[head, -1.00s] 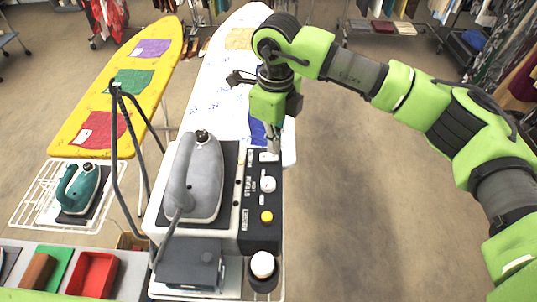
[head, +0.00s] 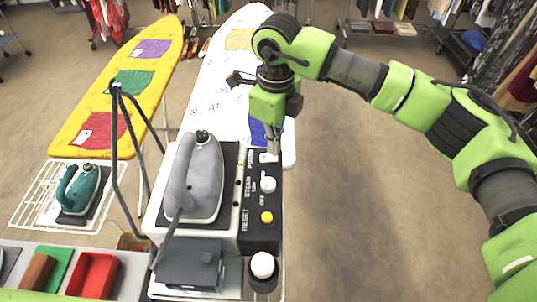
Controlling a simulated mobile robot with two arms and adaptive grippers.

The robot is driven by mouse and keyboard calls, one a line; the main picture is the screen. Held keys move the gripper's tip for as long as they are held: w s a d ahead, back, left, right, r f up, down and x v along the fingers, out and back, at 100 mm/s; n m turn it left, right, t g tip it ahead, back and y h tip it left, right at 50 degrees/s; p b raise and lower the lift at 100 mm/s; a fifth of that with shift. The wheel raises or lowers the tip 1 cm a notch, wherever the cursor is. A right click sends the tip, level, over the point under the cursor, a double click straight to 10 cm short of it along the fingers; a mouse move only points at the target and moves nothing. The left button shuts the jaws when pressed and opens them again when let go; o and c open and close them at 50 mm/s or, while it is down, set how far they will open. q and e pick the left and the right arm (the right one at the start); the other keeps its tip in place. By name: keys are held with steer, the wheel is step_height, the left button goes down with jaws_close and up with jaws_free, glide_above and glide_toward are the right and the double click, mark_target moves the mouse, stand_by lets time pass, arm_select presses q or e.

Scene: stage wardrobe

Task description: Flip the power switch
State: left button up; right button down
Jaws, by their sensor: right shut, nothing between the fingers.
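The steam station's black control panel (head: 261,232) faces up on the right side of the white base. The power switch (head: 268,157) is at its far end, beside the POWER lettering. My right gripper (head: 273,152) is shut and empty, pointing down with its fingertips at the switch. The fingertips partly cover the switch, so I cannot tell its position or whether they touch it. A white steam knob (head: 268,184) and a yellow reset button (head: 266,217) are nearer on the panel. My left gripper is not in view.
A grey iron (head: 195,180) rests on the base left of the panel, its cord support (head: 117,150) rising at the left. A white-capped bottle (head: 262,266) stands at the near end. A white ironing board (head: 210,100) lies behind. Floor at right is clear.

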mark_target(274, 157)
steer(key=shift+f+b, duration=1.15)
steer(key=shift+f, duration=0.05)
stand_by(0.5)
steer(key=shift+r, duration=0.15)
steer(key=shift+r+p, duration=0.4)
steer(key=shift+r, duration=0.2)
steer(key=shift+r+p, duration=1)
steer(key=shift+r, duration=1.8)
steer(key=shift+s+f, duration=0.1)
